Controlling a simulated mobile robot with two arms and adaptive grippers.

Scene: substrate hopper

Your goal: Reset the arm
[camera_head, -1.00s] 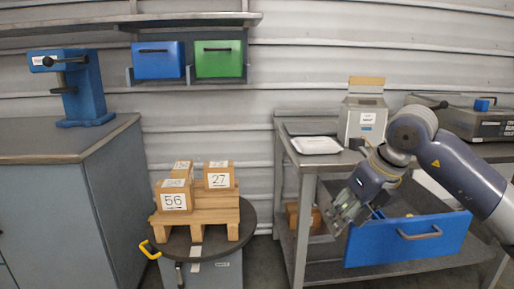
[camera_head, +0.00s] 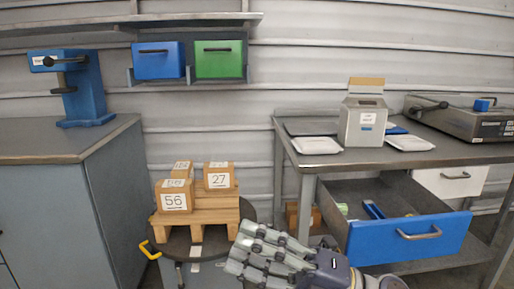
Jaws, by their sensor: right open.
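My right gripper (camera_head: 262,252) is low in the middle of the head view, pointing left. Its fingers are spread apart and nothing shows between them. It is in front of the round table's right side and left of the open blue-fronted drawer (camera_head: 408,238). It looks apart from both, though the depth is hard to judge. The right arm behind the wrist runs out of the bottom edge. My left gripper is not in view.
Numbered wooden boxes (camera_head: 219,178) stand on a small pallet (camera_head: 197,218) on the round table. The drawer, holding a blue item (camera_head: 373,209), juts from the workbench (camera_head: 290,150). On the bench are a grey carton (camera_head: 363,124) and white trays (camera_head: 317,145).

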